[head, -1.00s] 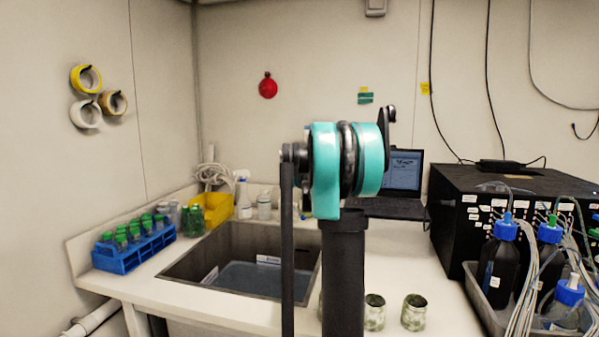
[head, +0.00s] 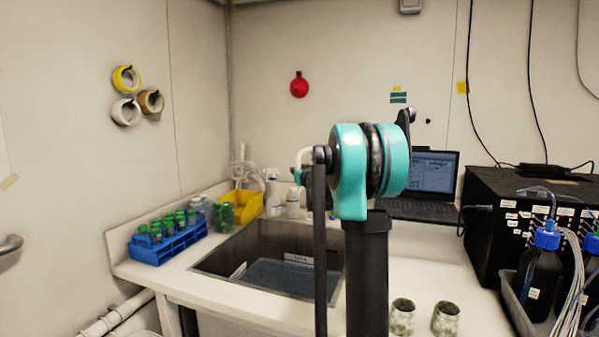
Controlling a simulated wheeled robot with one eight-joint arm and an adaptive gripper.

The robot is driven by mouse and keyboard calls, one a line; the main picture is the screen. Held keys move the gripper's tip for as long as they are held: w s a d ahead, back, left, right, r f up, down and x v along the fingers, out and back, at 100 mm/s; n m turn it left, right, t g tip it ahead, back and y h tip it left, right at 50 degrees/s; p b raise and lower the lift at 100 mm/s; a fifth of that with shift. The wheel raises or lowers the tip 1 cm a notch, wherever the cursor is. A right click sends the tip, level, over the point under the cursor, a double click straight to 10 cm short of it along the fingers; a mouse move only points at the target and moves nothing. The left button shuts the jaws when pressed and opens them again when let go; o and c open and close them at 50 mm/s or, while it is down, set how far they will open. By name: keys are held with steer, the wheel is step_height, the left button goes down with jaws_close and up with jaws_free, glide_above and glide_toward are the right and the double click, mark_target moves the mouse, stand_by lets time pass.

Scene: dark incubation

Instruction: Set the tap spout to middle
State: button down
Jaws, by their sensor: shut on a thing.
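The sink (head: 215,262) is set into the white bench, with its basin open at the top. My teal and black arm stands in front of its right side and hides the area where a tap could stand. A small pale curved piece (head: 303,154) with a teal end shows just left of my arm's joint, above the back of the sink. I cannot tell whether it is the tap spout or part of my arm. I cannot make out my gripper's fingers; they are hidden behind the arm.
A blue rack (head: 165,245) of green-capped tubes and a yellow bin (head: 248,207) stand left of and behind the sink. Two jars (head: 445,319) stand at the front right. A laptop (head: 433,178), black box (head: 495,222) and dark bottles (head: 540,282) are further right.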

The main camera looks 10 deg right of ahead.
steer(key=shift+a, duration=0.25)
steer(key=c, duration=1.6)
jaws_free()
steer(key=shift+s, duration=0.1)
steer(key=shift+o, duration=0.9)
steer(key=shift+d, duration=0.1)
steer(key=s, duration=1.2)
steer(key=shift+d, duration=0.2)
